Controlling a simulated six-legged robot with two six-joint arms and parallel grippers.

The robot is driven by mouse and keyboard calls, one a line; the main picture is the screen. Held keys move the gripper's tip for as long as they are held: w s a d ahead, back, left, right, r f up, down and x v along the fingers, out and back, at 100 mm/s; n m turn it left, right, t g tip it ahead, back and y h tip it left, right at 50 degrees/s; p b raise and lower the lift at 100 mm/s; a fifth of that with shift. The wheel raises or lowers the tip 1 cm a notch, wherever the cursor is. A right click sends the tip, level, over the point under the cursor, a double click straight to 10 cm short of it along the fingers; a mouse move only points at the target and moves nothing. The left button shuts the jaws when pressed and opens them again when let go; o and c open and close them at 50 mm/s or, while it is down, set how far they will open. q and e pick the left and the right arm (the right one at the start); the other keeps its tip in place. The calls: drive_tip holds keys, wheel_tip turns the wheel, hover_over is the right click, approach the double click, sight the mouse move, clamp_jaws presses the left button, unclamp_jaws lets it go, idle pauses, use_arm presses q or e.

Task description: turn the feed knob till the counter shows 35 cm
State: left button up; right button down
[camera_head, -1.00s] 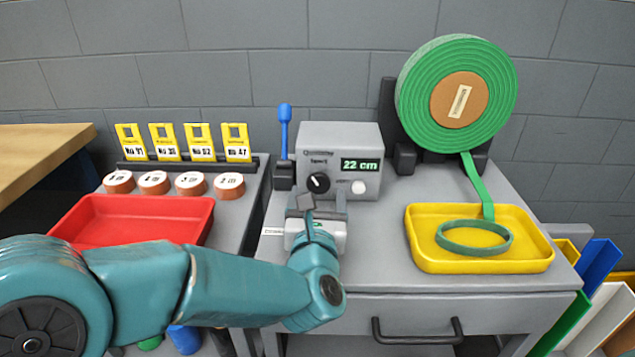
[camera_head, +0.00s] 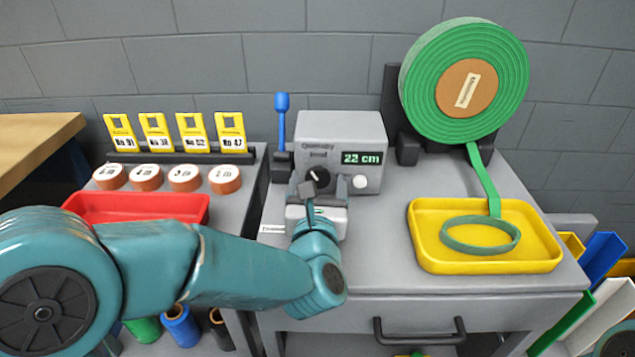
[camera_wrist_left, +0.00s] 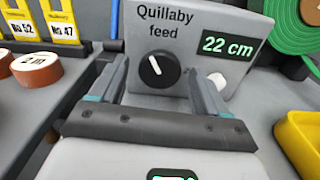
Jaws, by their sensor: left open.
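The grey feed box (camera_head: 338,133) stands at the back of the grey bench, marked "Quillaby feed". Its counter (camera_head: 362,158) reads 22 cm, also in the left wrist view (camera_wrist_left: 228,45). The black feed knob (camera_wrist_left: 159,70) has a white pointer line tilted up and to the left; in the head view the knob (camera_head: 318,178) is partly covered by my gripper. My left gripper (camera_head: 323,188) is open and empty in front of the box. In the left wrist view its fingers (camera_wrist_left: 156,85) stand to the left and right of the knob, apart from it. My right gripper is not in view.
A white button (camera_head: 360,181) sits right of the knob. A blue-handled lever (camera_head: 282,120) stands left of the box. A green roll (camera_head: 425,80) feeds a strip into the yellow tray (camera_head: 430,262). Copper-sided discs and a red tray (camera_head: 150,208) lie left.

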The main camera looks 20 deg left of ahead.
use_arm(q)
drive_tip(key=shift+s+r, duration=0.1)
drive_tip(key=c, duration=1.1)
drive_tip(key=shift+o, duration=0.2)
